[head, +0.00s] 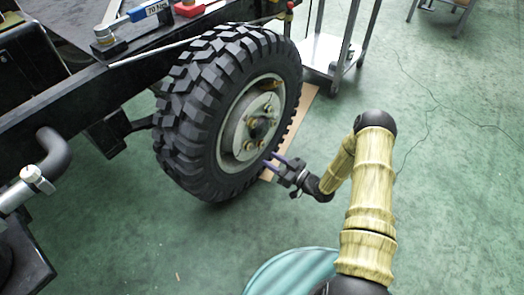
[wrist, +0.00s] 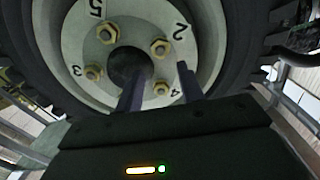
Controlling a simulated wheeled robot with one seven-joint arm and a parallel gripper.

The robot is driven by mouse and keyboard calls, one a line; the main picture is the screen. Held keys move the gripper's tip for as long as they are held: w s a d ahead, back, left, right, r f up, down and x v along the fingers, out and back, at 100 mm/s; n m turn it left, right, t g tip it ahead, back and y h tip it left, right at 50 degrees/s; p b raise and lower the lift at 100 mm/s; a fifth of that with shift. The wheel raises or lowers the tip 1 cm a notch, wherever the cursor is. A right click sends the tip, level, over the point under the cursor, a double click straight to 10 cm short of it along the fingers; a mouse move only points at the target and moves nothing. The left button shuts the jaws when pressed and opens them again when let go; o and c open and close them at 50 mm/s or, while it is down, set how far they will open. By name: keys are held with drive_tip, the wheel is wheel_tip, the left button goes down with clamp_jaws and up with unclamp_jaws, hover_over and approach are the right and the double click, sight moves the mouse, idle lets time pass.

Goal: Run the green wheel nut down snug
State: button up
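The black knobbly-tyred wheel (head: 205,120) is on the vehicle, its pale hub facing my arm. None looks clearly green. My gripper (head: 270,158) is at the lower part of the hub. In the wrist view its two dark fingers (wrist: 160,72) are apart, with the nut by the 4 seen between them. Gaps show on both sides of that nut; fingertip depth is unclear.
The dark chassis rail (head: 90,75) runs beside the wheel, with a blue-handled torque wrench (head: 148,11) on it. A metal trolley (head: 325,55) stands behind the wheel. A tan board (head: 303,105) lies under the tyre.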

drive_tip(key=p+v, duration=0.2)
drive_tip(key=v, duration=0.6)
drive_tip(key=shift+s+d, duration=0.15)
drive_tip(key=shift+d, duration=0.05)
drive_tip(key=w+d+r+m+g+h+p, duration=0.1)
drive_tip(key=w+d+r+g+h+p, duration=0.15)
drive_tip(key=r+h, duration=0.45)
drive_tip(key=w+d+r+m+g+h+p, duration=0.1)
drive_tip(key=w+d+r+h, duration=0.2)
drive_tip(key=r, duration=0.6)
drive_tip(key=s+a+r+m+g+h+p, duration=0.1)
drive_tip(key=s+r+m+g+h+p, duration=0.15)
drive_tip(key=s+r, duration=0.7)
drive_tip(key=s+a+r+m+g+h+p, duration=0.15)
drive_tip(key=s+r+m, duration=0.25)
drive_tip(key=s+r, duration=0.55)
drive_tip(key=w+p+v, duration=0.2)
drive_tip(key=p+v, duration=0.9)
drive_tip(key=p, duration=0.1)
drive_tip(key=w+r+p+v, duration=0.1)
drive_tip(key=w+p+v, duration=0.2)
drive_tip(key=p+v, duration=0.9)
drive_tip(key=w+r+p+v, duration=0.1)
drive_tip(key=w+p+v, duration=0.1)
drive_tip(key=p+v, duration=0.9)
drive_tip(key=shift+w+r+g+p, duration=0.2)
drive_tip(key=shift+r+g+p, duration=0.3)
drive_tip(key=shift+p, duration=0.55)
